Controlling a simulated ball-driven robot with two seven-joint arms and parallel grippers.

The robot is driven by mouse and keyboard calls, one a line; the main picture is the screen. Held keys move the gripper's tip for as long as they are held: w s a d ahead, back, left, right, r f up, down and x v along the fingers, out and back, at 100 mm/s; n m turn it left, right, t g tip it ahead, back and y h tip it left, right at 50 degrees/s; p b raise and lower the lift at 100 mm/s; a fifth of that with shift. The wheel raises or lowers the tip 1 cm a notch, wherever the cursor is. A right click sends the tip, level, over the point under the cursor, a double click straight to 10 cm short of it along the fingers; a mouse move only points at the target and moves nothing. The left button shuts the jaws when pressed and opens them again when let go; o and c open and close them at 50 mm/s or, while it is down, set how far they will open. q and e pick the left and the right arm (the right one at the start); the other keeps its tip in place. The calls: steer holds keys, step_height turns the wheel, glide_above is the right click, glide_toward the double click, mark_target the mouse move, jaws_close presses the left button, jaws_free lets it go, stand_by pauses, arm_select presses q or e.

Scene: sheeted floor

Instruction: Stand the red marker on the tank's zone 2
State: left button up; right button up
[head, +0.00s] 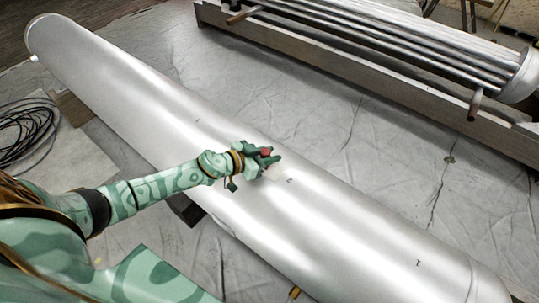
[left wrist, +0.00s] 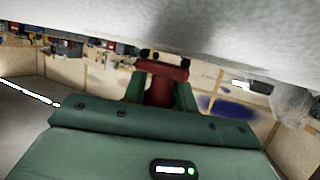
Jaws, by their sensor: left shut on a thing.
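The tank (head: 140,90) is a long silver cylinder lying diagonally across the head view. Small dark marks sit along it; the one just right of my gripper (head: 290,181) looks like a 2, and another toward the lower right (head: 418,263) looks like a 1. My left gripper (head: 262,160) is over the tank's middle, shut on the red marker (head: 266,152). In the left wrist view the red marker (left wrist: 160,88) sits between the green fingers, its dark-studded end close to a pale surface above. I cannot tell whether they touch. My right gripper is not in view.
A rack of silver tubes (head: 390,50) in a long grey trough stands at the upper right. A black cable coil (head: 25,130) lies at the left. The sheeted floor (head: 350,140) between tank and rack is mostly clear.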

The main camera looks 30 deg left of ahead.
arm_select(q)
steer(key=shift+f, duration=0.15)
steer(key=o, duration=1)
steer(key=shift+s+a+r, duration=0.1)
steer(key=shift+s+r, duration=0.1)
steer(key=shift+r, duration=0.1)
steer(key=p+v, duration=0.4)
steer(key=v, duration=0.7)
steer(key=shift+s, duration=0.2)
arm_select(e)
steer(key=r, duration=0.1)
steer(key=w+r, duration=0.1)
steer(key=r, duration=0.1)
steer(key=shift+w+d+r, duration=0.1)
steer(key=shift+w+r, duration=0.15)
arm_select(q)
steer(key=shift+a+r, duration=0.1)
steer(key=shift+a, duration=0.05)
